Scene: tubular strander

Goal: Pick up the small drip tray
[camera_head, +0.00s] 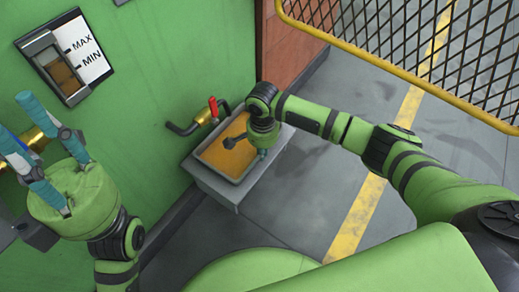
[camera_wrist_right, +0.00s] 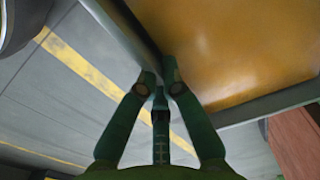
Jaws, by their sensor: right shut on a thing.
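The small drip tray (camera_head: 240,181) is a shallow grey rectangular pan with orange-brown liquid in it. It is beside the green wall, below a red-handled valve, on or in a grey block. My right gripper (camera_head: 262,155) is at its right rim, shut on it. In the right wrist view, my right gripper's fingertips (camera_wrist_right: 160,80) close around the rim of the tray (camera_wrist_right: 134,38), with the liquid to the right. In the head view my left gripper (camera_head: 14,118) is open and empty, its fingers apart, in front of the wall at the left.
The brass valve with the red handle (camera_head: 213,107) and its dark pipe stick out of the wall behind the tray. A gauge window (camera_head: 60,68) is at upper left. A yellow-edged mesh guard (camera_head: 420,45) hangs at upper right. The grey floor (camera_head: 285,215) is clear.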

